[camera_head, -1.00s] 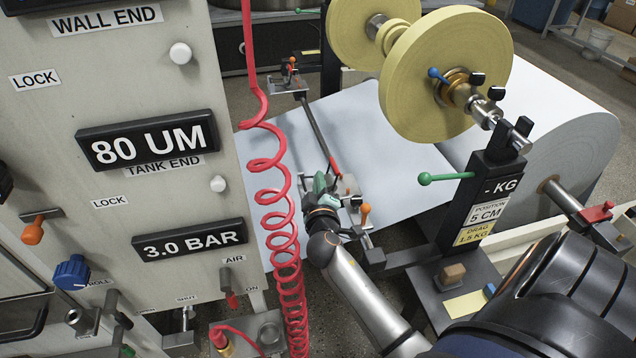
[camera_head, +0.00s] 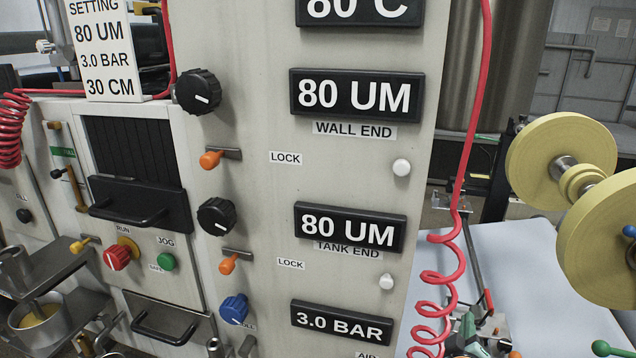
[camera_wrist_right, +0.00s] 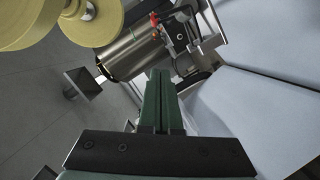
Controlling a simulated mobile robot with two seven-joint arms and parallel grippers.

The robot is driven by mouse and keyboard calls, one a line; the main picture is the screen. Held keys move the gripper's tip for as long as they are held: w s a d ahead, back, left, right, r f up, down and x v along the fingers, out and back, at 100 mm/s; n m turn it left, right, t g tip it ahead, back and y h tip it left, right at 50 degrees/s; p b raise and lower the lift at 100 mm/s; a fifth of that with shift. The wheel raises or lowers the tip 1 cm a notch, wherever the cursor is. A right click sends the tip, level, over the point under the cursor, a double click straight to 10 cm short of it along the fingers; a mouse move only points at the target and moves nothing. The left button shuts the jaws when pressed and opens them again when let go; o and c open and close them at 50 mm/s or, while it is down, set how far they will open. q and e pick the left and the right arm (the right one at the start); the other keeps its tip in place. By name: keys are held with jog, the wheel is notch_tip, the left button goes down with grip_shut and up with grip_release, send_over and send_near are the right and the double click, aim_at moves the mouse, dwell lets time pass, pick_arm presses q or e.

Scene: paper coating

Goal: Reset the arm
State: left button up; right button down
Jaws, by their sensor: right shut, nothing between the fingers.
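My right gripper (camera_head: 476,343) shows at the bottom edge of the head view, right of the panel, as a small green shape in front of the white paper sheet (camera_head: 535,275). Most of its arm is outside that view. In the right wrist view its two green fingers (camera_wrist_right: 157,85) are together with nothing between them. They point toward a metal roller (camera_wrist_right: 130,52) and a bracket with a red part. I cannot tell whether the fingertips touch anything. My left gripper is in neither view now.
A tall grey control panel (camera_head: 255,100) fills the middle of the head view, with knobs and orange lock levers. A coiled red hose (camera_head: 440,275) hangs at its right edge. Yellow rolls (camera_head: 562,150) stand at the right. A metal pot (camera_head: 40,318) is at lower left.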

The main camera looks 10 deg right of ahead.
jog(key=s+a+f+g+y, duration=0.2)
jog(key=s+a+f+y, duration=0.45)
jog(key=s+a, duration=0.45)
jog(key=s+a+f+g+y, duration=0.2)
jog(key=s+a+f+y, duration=0.55)
jog(key=a, duration=0.65)
pick_arm(q)
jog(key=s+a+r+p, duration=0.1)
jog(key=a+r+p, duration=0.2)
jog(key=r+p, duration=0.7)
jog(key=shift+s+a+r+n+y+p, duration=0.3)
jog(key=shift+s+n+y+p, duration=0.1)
jog(key=shift+p, duration=1.7)
pick_arm(e)
jog(key=s+d+r+m+h, duration=0.1)
jog(key=s+r, duration=0.3)
jog(key=r, duration=0.5)
jog(key=shift+s+d+r+m+h, duration=0.25)
jog(key=shift+d+r+m+h, duration=0.15)
jog(key=shift+d+h, duration=0.35)
